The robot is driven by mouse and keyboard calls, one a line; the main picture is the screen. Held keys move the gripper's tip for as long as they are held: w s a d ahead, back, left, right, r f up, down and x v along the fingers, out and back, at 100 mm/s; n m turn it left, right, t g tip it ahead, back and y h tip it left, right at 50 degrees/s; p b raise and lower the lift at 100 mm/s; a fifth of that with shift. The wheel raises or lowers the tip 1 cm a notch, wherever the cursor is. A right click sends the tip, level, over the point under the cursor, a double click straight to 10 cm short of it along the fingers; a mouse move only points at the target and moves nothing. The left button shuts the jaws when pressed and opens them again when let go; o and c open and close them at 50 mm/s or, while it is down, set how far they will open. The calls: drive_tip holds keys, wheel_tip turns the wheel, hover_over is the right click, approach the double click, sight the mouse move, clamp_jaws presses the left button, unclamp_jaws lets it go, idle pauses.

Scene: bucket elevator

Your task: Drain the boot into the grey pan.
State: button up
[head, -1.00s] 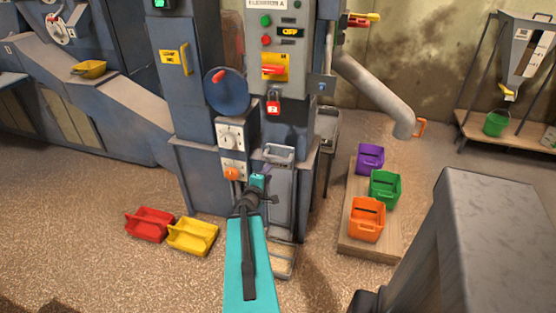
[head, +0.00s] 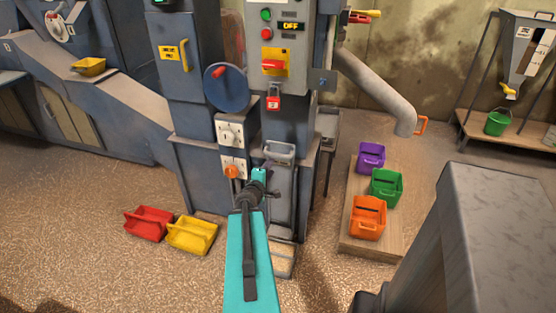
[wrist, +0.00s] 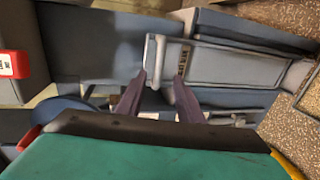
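The boot (head: 200,180) is the blue-grey lower casing of the elevator. On its front is a grey slide plate (head: 283,195) with a pale handle (head: 278,152) at its top. In the wrist view the handle (wrist: 151,55) and a small label, too small to read, lie just beyond my fingertips. My gripper (wrist: 158,82) has its two dark purple fingers apart, with nothing clearly held between them. In the head view my teal wrist hides most of the fingers. A shallow grey-rimmed pan (head: 283,261) with a tan inside sits on the floor below the plate.
A red padlock (head: 273,103) hangs under the red switch (head: 273,65); the display reads OFF. A blue wheel (head: 227,90) and orange knob (head: 232,172) are left of the plate. Red (head: 149,223) and yellow (head: 192,235) bins stand on the floor; a grey block (head: 490,240) is right.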

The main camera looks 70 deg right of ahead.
sight(278, 156)
drive_tip(key=shift+b+x, duration=0.95)
drive_tip(key=shift+b, duration=2)
drive_tip(key=shift+b+x, duration=2.65)
drive_tip(key=shift+x, duration=2.85)
drive_tip(key=shift+w, duration=0.1)
clamp_jaws()
